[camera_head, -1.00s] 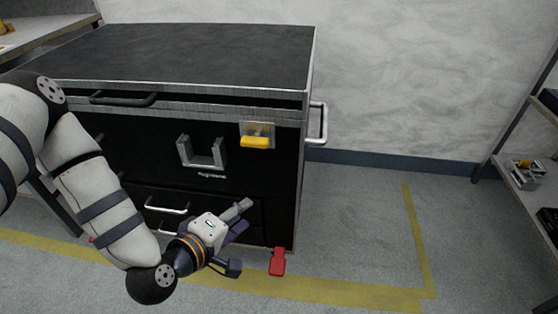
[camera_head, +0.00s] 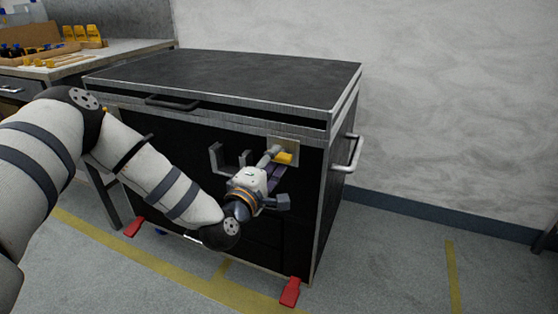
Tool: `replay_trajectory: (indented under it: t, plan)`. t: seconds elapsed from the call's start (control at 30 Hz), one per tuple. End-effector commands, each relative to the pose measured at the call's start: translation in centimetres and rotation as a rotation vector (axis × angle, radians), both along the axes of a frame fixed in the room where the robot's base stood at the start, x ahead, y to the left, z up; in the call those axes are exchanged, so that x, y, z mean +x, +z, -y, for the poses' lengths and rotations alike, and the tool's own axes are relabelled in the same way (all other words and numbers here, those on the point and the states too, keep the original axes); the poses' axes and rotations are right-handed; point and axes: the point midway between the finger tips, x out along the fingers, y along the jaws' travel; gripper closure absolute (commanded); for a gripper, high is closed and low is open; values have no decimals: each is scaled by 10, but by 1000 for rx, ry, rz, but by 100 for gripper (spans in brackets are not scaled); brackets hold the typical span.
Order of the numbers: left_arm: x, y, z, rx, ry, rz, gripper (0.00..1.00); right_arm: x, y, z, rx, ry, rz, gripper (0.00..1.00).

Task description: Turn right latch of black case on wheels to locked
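The black case on wheels (camera_head: 230,78) stands in the middle, with metal-edged lid and a dark front. Its right latch (camera_head: 284,157) is a yellow handle on a metal plate near the upper right of the front. My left gripper (camera_head: 276,165) is at the latch, its fingers just below and beside the yellow handle, which they partly cover. Whether the fingers touch the handle or are closed on it cannot be made out. My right gripper is not in view.
A side handle (camera_head: 348,153) sticks out on the case's right. Red wheel pedals (camera_head: 290,291) show at the floor. A workbench (camera_head: 110,50) with yellow items (camera_head: 88,34) stands behind left. The floor on the right is clear.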

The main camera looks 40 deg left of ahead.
Motion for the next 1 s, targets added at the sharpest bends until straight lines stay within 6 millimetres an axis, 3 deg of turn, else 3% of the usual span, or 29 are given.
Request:
replay_trajectory:
  t: [0.17,0.43,0.47,0.6,1.0]
  plan:
    - [22,-1,-5,1,-1,-1,67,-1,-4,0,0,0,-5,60]
    - [25,0,-6,0,-1,-1,67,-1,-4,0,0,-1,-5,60]
    - [25,0,-6,0,-1,-1,69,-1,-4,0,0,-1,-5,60]
    - [25,0,-6,0,-1,-2,100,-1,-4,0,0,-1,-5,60]
    - [25,1,-5,36,-2,-10,100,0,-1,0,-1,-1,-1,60]
